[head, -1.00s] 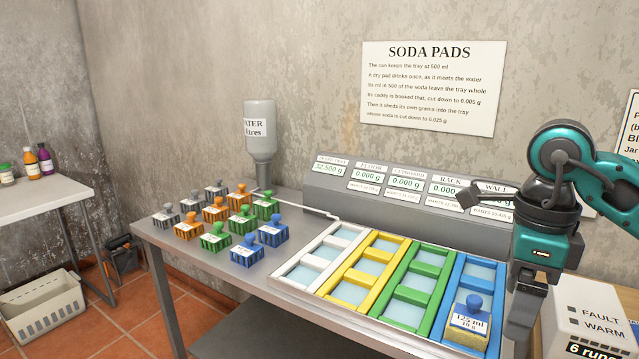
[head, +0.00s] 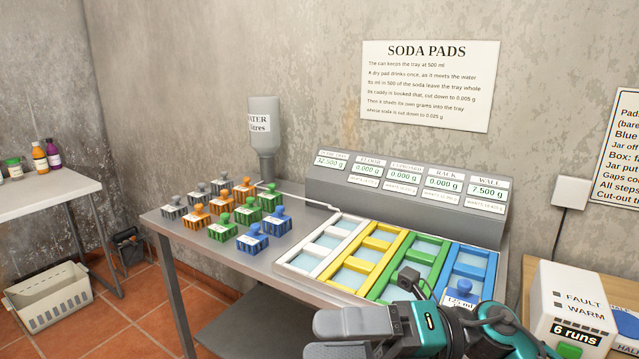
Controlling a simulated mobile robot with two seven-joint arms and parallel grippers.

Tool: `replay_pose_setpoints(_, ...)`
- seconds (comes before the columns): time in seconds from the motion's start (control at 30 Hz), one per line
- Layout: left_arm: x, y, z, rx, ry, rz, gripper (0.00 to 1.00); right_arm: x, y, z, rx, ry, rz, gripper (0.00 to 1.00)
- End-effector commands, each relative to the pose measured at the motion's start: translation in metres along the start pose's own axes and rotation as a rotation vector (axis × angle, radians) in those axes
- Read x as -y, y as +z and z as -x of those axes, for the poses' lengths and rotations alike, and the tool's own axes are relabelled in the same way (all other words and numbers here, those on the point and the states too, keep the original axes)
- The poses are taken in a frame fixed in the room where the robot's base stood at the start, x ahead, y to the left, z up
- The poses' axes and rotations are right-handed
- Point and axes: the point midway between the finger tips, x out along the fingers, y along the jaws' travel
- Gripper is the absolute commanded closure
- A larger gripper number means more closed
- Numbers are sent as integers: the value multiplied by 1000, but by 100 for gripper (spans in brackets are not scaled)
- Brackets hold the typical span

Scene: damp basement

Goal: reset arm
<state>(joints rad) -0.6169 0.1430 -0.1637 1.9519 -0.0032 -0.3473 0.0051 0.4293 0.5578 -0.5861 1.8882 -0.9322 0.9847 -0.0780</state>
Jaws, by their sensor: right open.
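My right gripper (head: 318,338) is low at the bottom middle of the head view, with its fingers pointing left. It is open, and nothing shows between its fingers. My right arm (head: 505,326) comes in from the bottom right and passes in front of the near edge of the tray. My left gripper is not in view.
A tray with white, yellow, green and blue frames (head: 483,262) lies on the metal table (head: 190,232). A blue-knobbed pad block (head: 461,296) sits in the blue frame, partly hidden by my arm. Several colored blocks (head: 250,238) stand left. A white box (head: 572,310) stands right.

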Motion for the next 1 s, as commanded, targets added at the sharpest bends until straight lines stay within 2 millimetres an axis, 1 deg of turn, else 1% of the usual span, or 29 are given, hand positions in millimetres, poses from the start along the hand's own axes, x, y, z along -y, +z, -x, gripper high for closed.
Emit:
replay_pose_setpoints(0.03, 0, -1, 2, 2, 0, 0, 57, 0, 6, 0, 126, 81, -102, 11)
replay_pose_setpoints(0.07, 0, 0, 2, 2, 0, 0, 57, 1, 12, 2, 201, 123, -160, 11)
replay_pose_setpoints(0.17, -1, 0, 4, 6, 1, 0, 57, 15, 28, 20, 458, 242, -370, 11)
replay_pose_setpoints(0.2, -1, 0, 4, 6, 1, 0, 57, 25, 32, 31, 563, 281, -459, 11)
replay_pose_setpoints(0.27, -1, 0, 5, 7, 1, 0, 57, 44, 34, 49, 720, 331, -597, 11)
replay_pose_setpoints(0.3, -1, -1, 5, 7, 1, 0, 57, 59, 33, 63, 826, 360, -693, 11)
replay_pose_setpoints(0.37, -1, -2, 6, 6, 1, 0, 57, 86, 24, 85, 985, 392, -842, 11)
replay_pose_setpoints(0.4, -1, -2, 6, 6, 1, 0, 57, 106, 14, 100, 1090, 409, -944, 11)
replay_pose_setpoints(0.47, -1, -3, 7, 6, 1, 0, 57, 136, -9, 122, 1247, 425, -1101, 11)
replay_pose_setpoints(0.5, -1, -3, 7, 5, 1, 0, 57, 156, -28, 135, 1348, 430, -1205, 11)
replay_pose_setpoints(0.57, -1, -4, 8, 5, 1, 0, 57, 182, -59, 152, 1482, 431, -1348, 11)
replay_pose_setpoints(0.6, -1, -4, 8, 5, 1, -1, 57, 196, -80, 160, 1561, 427, -1433, 11)
replay_pose_setpoints(0.63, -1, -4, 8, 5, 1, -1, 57, 204, -96, 165, 1612, 425, -1491, 11)
replay_pose_setpoints(0.7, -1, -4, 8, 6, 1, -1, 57, 221, -129, 174, 1714, 415, -1610, 11)
replay_pose_setpoints(0.8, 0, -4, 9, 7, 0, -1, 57, 234, -165, 180, 1813, 401, -1729, 11)
replay_pose_setpoints(0.9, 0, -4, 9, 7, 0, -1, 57, 240, -185, 183, 1865, 391, -1792, 11)
replay_pose_setpoints(1.0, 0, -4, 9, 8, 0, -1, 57, 242, -191, 184, 1880, 388, -1811, 11)
